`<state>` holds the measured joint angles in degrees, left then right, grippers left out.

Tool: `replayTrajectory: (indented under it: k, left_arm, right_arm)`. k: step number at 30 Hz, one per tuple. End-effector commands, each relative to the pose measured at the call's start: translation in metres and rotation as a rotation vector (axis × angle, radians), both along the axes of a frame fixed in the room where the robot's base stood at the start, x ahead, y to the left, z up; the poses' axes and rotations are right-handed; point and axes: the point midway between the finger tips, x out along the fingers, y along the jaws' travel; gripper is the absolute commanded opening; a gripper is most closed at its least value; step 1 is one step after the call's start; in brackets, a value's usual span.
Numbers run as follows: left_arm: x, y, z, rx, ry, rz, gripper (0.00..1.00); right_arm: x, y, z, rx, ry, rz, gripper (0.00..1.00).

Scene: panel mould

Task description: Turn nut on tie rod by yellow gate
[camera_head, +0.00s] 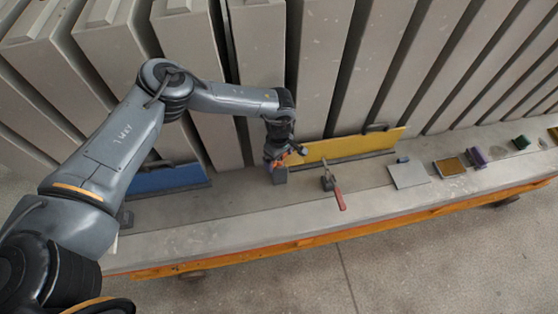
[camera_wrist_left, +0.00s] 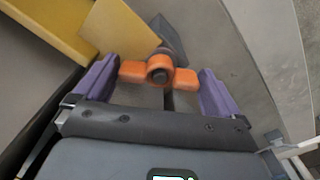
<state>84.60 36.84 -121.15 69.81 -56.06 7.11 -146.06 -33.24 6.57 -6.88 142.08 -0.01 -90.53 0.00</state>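The yellow gate (camera_head: 352,146) stands on the grey ledge against the panels, and part of it shows at the upper left of the left wrist view (camera_wrist_left: 55,28). The orange winged nut (camera_wrist_left: 159,70) sits on the dark end of the tie rod beside the gate. My left gripper (camera_wrist_left: 160,68) has its two purple fingers spread, one at each wing end. The nut lies between them, and I cannot tell whether they touch it. In the head view, my left gripper (camera_head: 277,158) is at the gate's left end and largely hides the nut. My right gripper is not in view.
A blue gate (camera_head: 168,178) stands to the left. A red-handled clamp (camera_head: 338,195) is to the right of my gripper. Farther right on the ledge (camera_head: 240,212) are a grey plate (camera_head: 408,174), a yellow-brown tray (camera_head: 449,166) and a purple item (camera_head: 477,156). Tall grey panels stand behind.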

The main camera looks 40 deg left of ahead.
Motion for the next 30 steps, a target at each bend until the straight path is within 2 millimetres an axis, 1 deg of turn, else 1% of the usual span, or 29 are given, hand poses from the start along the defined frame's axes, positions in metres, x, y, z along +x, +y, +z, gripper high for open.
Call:
replayTrajectory:
  k: [1, 8, 11, 15, 19, 30]
  left_arm:
    - [0.000, 0.000, 0.000, 0.000, 0.000, 0.000, 0.89]
    - [0.000, 0.000, 0.000, 0.000, 0.000, 0.000, 0.54]
    - [0.000, 0.000, 0.001, -0.001, 0.000, 0.033, 0.53]
    - [-0.001, 0.000, 0.002, -0.001, 0.002, 0.176, 0.53]
    - [0.000, 0.000, 0.001, -0.001, 0.001, 0.281, 0.53]
    - [0.000, 0.000, 0.001, -0.001, 0.001, 0.328, 0.53]
  right_arm:
    - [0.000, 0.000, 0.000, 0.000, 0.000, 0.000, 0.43]
    - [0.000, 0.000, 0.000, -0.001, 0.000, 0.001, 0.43]
    - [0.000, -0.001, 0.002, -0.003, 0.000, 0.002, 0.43]
    - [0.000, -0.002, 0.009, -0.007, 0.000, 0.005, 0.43]
    - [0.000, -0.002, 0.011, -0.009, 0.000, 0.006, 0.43]
    - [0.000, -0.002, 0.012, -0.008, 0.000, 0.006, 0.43]
